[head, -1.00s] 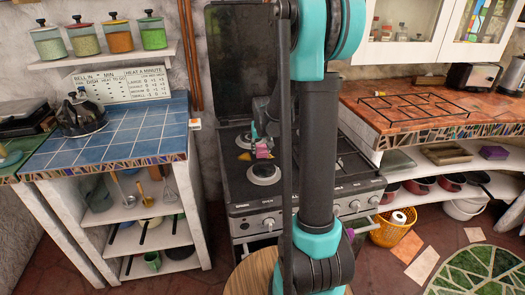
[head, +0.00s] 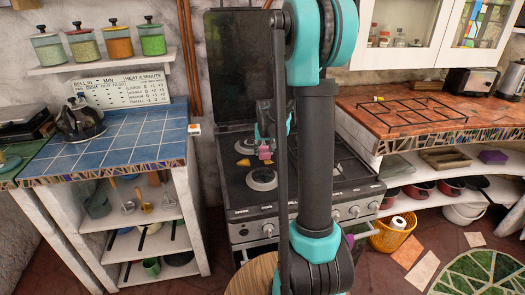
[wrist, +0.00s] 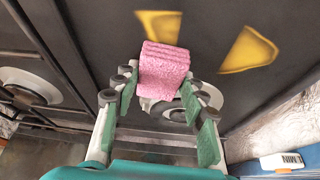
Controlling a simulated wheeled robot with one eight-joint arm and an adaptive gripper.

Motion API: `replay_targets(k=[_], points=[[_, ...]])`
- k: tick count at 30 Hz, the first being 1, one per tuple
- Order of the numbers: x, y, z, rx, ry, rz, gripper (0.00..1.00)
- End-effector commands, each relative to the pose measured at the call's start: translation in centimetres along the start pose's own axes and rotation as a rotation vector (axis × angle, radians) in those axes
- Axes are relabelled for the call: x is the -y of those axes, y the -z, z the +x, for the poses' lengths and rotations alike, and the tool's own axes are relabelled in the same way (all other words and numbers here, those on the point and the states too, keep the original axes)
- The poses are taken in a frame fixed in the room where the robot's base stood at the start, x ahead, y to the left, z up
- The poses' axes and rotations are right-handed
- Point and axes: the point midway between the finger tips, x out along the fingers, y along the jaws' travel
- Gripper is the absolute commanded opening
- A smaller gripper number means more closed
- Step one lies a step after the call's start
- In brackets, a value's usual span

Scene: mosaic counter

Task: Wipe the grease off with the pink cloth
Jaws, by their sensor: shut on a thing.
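The pink cloth (wrist: 163,75), a small folded pad, is held between the green-padded fingers of my gripper (wrist: 160,100). The cloth (head: 265,152) and my gripper are over the left part of the dark stove top (head: 235,185). Two yellow grease patches show in the wrist view, one just beyond the cloth (wrist: 160,24) and one to its right (wrist: 248,50). In the head view a yellow patch (head: 243,162) lies left of the cloth. The cloth looks apart from both patches, above the stove; its exact height is unclear. My arm hides part of the stove.
A round burner (head: 262,179) lies in front of the cloth. The stove's upright dark lid (head: 240,60) stands behind. A blue-tiled counter (head: 125,135) with a kettle (head: 80,118) is left; an orange counter (head: 430,115) with a rack is right.

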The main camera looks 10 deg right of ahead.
Motion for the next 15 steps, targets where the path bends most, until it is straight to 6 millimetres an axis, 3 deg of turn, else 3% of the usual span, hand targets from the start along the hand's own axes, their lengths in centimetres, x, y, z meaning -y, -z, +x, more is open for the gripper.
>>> replay_targets(k=[15], points=[[-0.4,-3.5,-1.1,0.004,0.0,0.0,0.06]])
